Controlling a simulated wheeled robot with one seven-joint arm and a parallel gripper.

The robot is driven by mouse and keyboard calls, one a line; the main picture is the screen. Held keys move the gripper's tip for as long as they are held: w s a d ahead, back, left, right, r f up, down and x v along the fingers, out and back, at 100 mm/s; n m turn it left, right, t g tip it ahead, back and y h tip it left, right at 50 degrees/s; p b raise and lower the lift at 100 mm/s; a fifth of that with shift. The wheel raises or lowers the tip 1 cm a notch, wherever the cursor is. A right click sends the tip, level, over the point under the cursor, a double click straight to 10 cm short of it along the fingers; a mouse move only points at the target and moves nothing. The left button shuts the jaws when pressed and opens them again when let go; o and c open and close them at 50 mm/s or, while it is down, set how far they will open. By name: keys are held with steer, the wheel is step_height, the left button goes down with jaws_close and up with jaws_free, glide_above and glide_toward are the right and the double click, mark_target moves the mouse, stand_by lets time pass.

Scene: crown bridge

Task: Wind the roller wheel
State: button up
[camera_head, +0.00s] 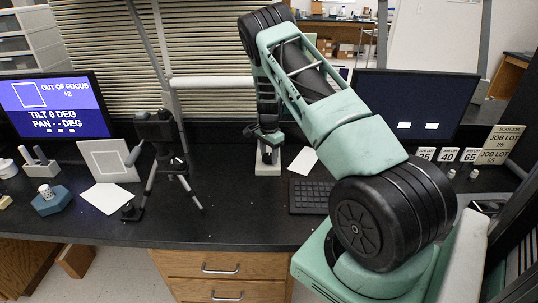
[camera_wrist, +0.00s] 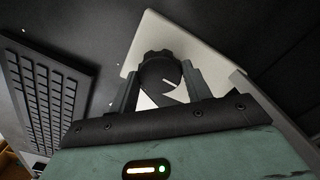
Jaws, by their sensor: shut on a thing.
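The roller wheel (camera_wrist: 158,68) is a dark, ridged round knob with a small pale line on its face, seen in the wrist view. It sits over a pale plate (camera_wrist: 160,28). My gripper (camera_wrist: 161,84) has one finger on each side of the wheel and is shut on it. In the head view my gripper (camera_head: 268,150) points down at a pale stand (camera_head: 267,168) at the back middle of the black bench. The wheel cannot be made out clearly there, as my arm and gripper cover it.
A black keyboard (camera_head: 310,196) lies just right of the stand. A small tripod with a camera (camera_head: 160,128) stands to the left. A left monitor (camera_head: 55,105) reads "OUT OF FOCUS +2". A dark monitor (camera_head: 415,103) is behind my arm. The bench front is mostly clear.

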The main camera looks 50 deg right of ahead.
mark_target(269, 156)
stand_by(0.4)
steer(key=o, duration=1)
steer(key=shift+c, duration=0.2)
steer(key=shift+r, duration=0.15)
step_height(269, 156, up, 17)
steer(key=b, duration=0.2)
